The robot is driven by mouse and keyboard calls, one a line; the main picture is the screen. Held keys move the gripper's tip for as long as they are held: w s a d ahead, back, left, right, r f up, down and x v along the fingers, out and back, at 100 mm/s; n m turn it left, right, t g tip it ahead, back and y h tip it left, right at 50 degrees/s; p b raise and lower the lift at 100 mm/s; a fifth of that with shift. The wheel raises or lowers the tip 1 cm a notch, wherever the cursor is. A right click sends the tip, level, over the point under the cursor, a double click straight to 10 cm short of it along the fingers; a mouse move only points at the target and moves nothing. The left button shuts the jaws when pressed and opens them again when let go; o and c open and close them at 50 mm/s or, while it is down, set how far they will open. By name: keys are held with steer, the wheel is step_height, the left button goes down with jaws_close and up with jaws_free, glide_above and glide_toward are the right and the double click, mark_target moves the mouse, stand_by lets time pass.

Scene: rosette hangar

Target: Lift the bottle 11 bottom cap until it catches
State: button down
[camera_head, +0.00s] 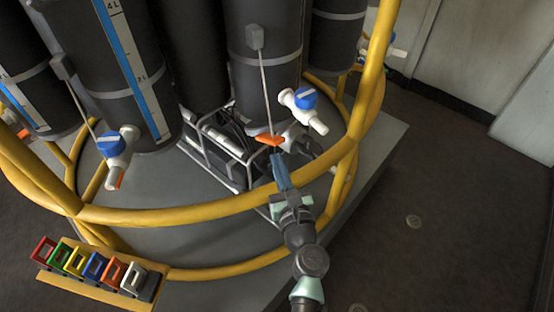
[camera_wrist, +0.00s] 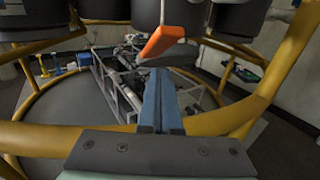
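A dark grey bottle (camera_head: 262,60) stands in the middle of the frame, with a thin rod hanging down its front from a small grey block (camera_head: 254,37). An orange piece (camera_head: 269,140) is at the rod's lower end; it looms large in the wrist view (camera_wrist: 163,40). I cannot read a bottle number, and I cannot make out the bottom cap for certain. My gripper (camera_head: 276,160) points up at the orange piece from just below. Its blue fingers (camera_wrist: 159,78) lie together, tips close under the orange piece; I cannot tell whether they touch it.
A yellow ring rail (camera_head: 215,213) circles the frame, and my arm reaches across it. A blue-and-white valve (camera_head: 305,103) sits right of the orange piece. Metal-caged equipment (camera_head: 220,145) stands behind. A rack of coloured handles (camera_head: 98,290) is at lower left. The floor at right is clear.

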steer(key=p+v, duration=0.1)
steer(key=v, duration=0.8)
steer(key=shift+p, duration=0.3)
steer(key=shift+s, duration=0.1)
stand_by(0.4)
steer(key=w+a+r+n+t+y+p, duration=0.1)
steer(key=w+a+r+n+t+p, duration=0.15)
steer(key=r+n, duration=1.2)
steer(key=w+a+r+n+t+p, duration=0.1)
steer(key=w+r+n, duration=0.45)
steer(key=r, duration=1.65)
steer(key=s+d+r+n+t+h+p, duration=0.1)
steer(key=s+r+n, duration=0.3)
steer(key=r, duration=0.4)
steer(key=s+d+r+n+t+h, duration=0.1)
steer(key=s+r+n+t+h, duration=0.2)
steer(key=s+r, duration=0.4)
steer(key=s+d+r+n+t+h+p, duration=0.1)
steer(key=s+r+n, duration=0.4)
steer(key=r, duration=0.6)
steer(key=shift+s+d+t+h+p, duration=0.3)
steer(key=shift+s+d+t+h, duration=0.25)
steer(key=shift+t+h, duration=0.4)
steer(key=shift+w, duration=0.15)
